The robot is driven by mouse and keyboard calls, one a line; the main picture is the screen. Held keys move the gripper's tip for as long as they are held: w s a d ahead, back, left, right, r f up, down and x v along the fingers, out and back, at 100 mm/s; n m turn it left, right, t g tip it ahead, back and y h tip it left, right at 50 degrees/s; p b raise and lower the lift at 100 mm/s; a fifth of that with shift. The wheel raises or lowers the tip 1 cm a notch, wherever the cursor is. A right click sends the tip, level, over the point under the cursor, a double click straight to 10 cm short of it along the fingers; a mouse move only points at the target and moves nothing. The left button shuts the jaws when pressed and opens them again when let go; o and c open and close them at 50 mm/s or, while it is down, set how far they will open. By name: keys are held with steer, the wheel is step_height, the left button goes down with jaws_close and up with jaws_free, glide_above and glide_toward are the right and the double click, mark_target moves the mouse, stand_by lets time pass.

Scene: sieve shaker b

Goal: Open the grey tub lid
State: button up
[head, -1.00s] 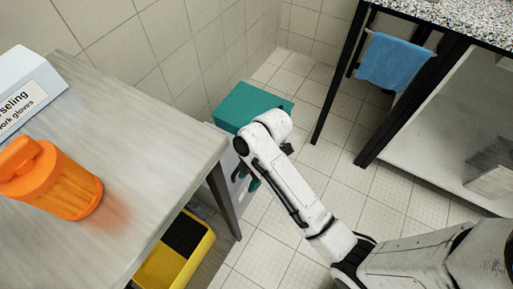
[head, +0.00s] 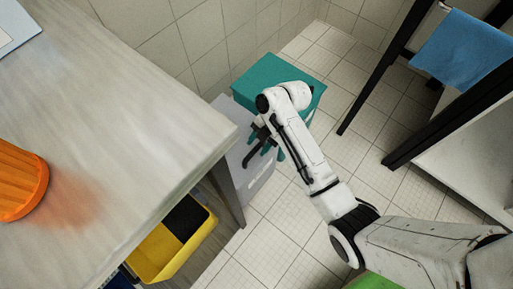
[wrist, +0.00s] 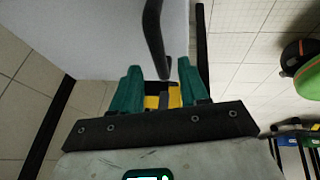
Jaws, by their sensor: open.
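A pale grey tub (head: 232,122) stands on the floor at the right end of the table, partly hidden by my arm and the tabletop. A black bar handle (head: 254,158) is on it. In the wrist view the pale grey surface (wrist: 100,35) fills the upper left, and the black bar (wrist: 153,35) reaches down toward the gap between my fingers. My gripper (wrist: 158,75) has two teal fingers, open, on either side of the bar's end; I cannot tell if they touch it. In the head view my gripper (head: 268,143) is close to the handle. I cannot make out the lid's edge.
A teal box (head: 268,72) is behind my wrist. The table (head: 130,110) with an orange jar (head: 18,182) is at left, a yellow bin (head: 165,250) below it. A black-legged bench with a blue towel (head: 468,50) is at right.

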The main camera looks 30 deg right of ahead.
steer(key=shift+x, duration=1.25)
steer(key=shift+c, duration=0.2)
jaws_close()
